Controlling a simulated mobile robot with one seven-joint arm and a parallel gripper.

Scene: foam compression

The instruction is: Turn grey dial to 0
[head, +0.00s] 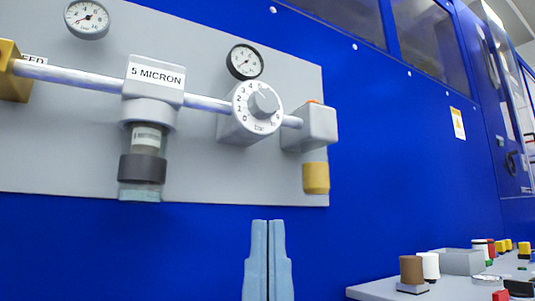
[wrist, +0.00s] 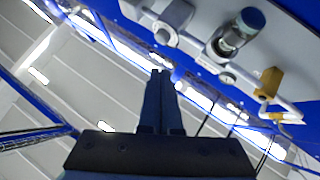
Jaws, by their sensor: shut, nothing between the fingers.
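The grey dial (head: 263,103) is a grey knob on a round white scale plate marked with numbers from 0 up and "bar". It sits on a pipe on the grey wall panel (head: 80,180). The knob's setting is too small to read surely, but it does not clearly point at 0. In the wrist view a round white part that looks like the dial (wrist: 164,34) shows near the top. My gripper (head: 267,223) is shut and empty, below the dial and apart from it, pointing up. It also shows in the wrist view (wrist: 160,73).
A pressure gauge (head: 244,62) is above the dial. A filter labelled "5 MICRON" (head: 154,80) is left of it, and a grey block (head: 317,127) with a yellow cup (head: 316,177) is right. A grey bench (head: 385,287) with several small parts stands lower right. The blue wall below the panel is bare.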

